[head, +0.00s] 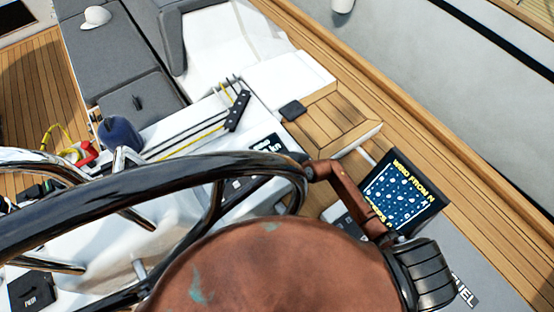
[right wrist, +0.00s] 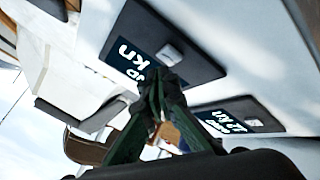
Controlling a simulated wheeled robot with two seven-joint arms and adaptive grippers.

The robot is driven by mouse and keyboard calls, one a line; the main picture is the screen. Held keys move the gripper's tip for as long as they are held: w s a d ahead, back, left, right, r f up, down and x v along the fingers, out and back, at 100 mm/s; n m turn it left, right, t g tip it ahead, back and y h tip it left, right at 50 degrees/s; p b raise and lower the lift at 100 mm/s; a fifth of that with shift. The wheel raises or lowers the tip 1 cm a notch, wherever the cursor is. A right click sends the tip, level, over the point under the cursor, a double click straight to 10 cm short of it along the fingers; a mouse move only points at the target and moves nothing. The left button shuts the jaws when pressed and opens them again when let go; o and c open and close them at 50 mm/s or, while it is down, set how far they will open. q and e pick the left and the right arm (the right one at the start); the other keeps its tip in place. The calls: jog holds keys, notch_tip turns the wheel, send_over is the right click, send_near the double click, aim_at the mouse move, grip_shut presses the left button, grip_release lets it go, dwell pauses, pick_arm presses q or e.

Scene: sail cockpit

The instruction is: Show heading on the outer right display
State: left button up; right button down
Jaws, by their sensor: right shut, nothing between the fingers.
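My right gripper (right wrist: 163,82) is shut and empty in the right wrist view. Its fingertips overlap the lower edge of a dark display panel (right wrist: 135,35) with pale characters including "kn" and a small grey button. I cannot tell whether they touch it. My right gripper is not clearly visible there. My left gripper is not in view. No heading reading is legible.
The black steering wheel (head: 150,190) crosses the head view in front of the console. A larger screen (head: 400,195) reading "WIND FROM N" stands at right. A winch handle or rope clutch (head: 237,110) with lines and grey cushions (head: 110,60) lie beyond.

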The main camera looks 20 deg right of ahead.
jog(key=shift+f, duration=0.1)
jog(key=shift+f, duration=0.25)
jog(key=shift+w, duration=0.1)
jog(key=shift+w+f, duration=0.1)
jog(key=shift+f, duration=0.4)
dwell(1.1)
jog(key=shift+s+r+p, duration=0.25)
jog(key=shift+r+p, duration=0.55)
jog(key=shift+p, duration=0.5)
